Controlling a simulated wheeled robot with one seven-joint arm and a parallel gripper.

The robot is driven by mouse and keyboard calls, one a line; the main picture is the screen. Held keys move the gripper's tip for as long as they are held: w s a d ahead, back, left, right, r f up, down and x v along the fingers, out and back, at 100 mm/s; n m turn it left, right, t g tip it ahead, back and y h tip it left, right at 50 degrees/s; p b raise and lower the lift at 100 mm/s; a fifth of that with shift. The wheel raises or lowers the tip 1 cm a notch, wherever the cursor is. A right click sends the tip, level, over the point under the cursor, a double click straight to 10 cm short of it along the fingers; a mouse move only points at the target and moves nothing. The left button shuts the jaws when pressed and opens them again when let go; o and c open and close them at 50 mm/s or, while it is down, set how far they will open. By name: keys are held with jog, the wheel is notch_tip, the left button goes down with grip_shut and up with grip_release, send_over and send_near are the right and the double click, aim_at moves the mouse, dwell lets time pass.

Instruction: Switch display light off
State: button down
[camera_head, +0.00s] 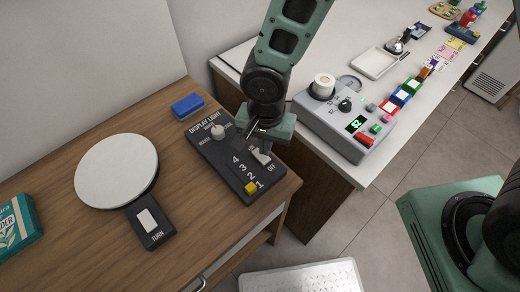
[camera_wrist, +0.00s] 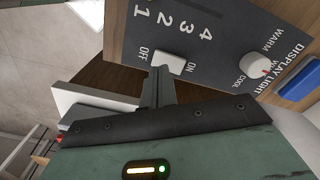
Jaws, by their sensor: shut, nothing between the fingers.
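The dark display light panel (camera_head: 222,163) lies on the wooden counter. Its white ON/OFF rocker switch (camera_head: 262,156) sits near the panel's right edge, partly behind my gripper. In the wrist view the rocker (camera_wrist: 171,65) lies between the words OFF and ON. My gripper (camera_wrist: 159,72) is shut and empty, its fingertips overlapping the lower OFF side of the rocker; whether they touch it I cannot tell. The panel also has a white warm/cool knob (camera_head: 218,131) and a yellow slider (camera_head: 251,187) at number 1. The rocker's tilt is unclear.
A blue block (camera_head: 187,105) lies behind the panel. A round white turntable (camera_head: 117,170) with a TURN switch (camera_head: 149,222) is left of it. A grey button console (camera_head: 345,125) stands on the white counter at right. Bare wood separates panel and turntable.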

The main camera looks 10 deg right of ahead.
notch_tip(320, 180, up, 4)
jog(key=p, duration=0.2)
jog(key=shift+r+p, duration=0.1)
jog(key=shift+p, duration=0.2)
dwell(0.5)
notch_tip(320, 180, up, 9)
jog(key=n+b, duration=0.2)
jog(key=n, duration=0.4)
send_over(265, 159)
jog(key=s+d, duration=0.4)
jog(key=s+d+r+n, duration=0.4)
jog(key=s+r+n, duration=0.1)
jog(key=s+n, duration=0.1)
jog(key=shift+s+n+y+b, duration=0.3)
jog(key=shift+s+n+b, duration=0.1)
jog(key=shift+s, duration=0.2)
